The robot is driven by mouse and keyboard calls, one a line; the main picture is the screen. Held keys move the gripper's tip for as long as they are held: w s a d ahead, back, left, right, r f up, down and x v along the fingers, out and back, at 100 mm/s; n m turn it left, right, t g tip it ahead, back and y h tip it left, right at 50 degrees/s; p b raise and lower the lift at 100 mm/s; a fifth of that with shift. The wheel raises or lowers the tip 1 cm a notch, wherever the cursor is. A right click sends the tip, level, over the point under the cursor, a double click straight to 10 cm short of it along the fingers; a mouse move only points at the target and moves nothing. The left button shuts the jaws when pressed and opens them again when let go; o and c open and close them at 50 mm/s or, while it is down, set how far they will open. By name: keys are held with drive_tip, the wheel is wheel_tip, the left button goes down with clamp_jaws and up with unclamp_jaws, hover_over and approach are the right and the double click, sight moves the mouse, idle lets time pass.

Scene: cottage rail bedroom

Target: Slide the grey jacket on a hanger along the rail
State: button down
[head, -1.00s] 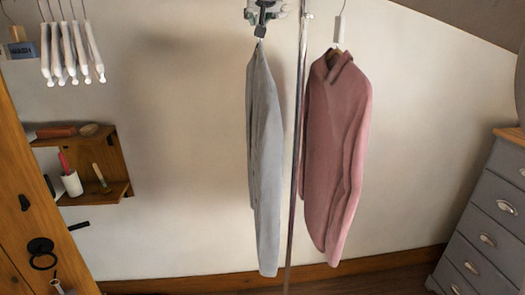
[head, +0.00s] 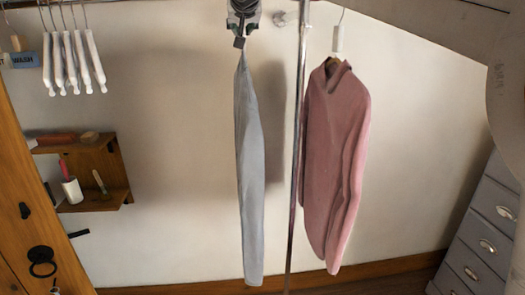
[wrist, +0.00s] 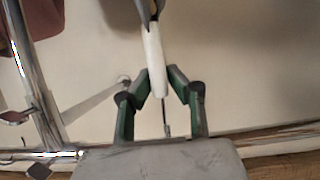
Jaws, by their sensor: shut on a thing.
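The grey jacket (head: 249,170) hangs nearly edge-on to the left of the chrome post in the head view. My gripper (head: 240,40) is at the top of the jacket, at its hanger. In the wrist view my gripper (wrist: 158,88) has its two green-and-grey fingers on either side of the hanger's white neck (wrist: 155,55), shut on it. Grey cloth (wrist: 150,8) shows at the top edge there. The hanger's hook and the rail above the jacket are out of the head view.
A pink jacket (head: 335,160) hangs right of the chrome post (head: 299,120). Several white hangers (head: 75,65) hang at upper left near a "WASH" sign (head: 22,60). A wooden wall shelf (head: 105,170) is at left, grey drawers (head: 480,245) at right. Bare wall lies between hangers and grey jacket.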

drive_tip(key=shift+s+a, duration=0.15)
drive_tip(key=shift+a, duration=0.75)
drive_tip(key=shift+s+a+p, duration=0.25)
drive_tip(key=shift+a+p, duration=0.2)
drive_tip(key=shift+a, duration=1)
drive_tip(key=shift+s+a+p, duration=0.2)
drive_tip(key=shift+a+p, duration=0.25)
drive_tip(key=shift+a, duration=1)
drive_tip(key=a+p, duration=0.1)
drive_tip(key=a, duration=0.5)
drive_tip(key=shift+s+p, duration=0.35)
drive_tip(key=shift+s, duration=0.1)
drive_tip(key=shift+a, duration=0.1)
drive_tip(key=a, duration=0.2)
drive_tip(key=a+p, duration=0.1)
drive_tip(key=a, duration=0.1)
drive_tip(key=s+a, duration=0.1)
drive_tip(key=shift+a+p, duration=0.4)
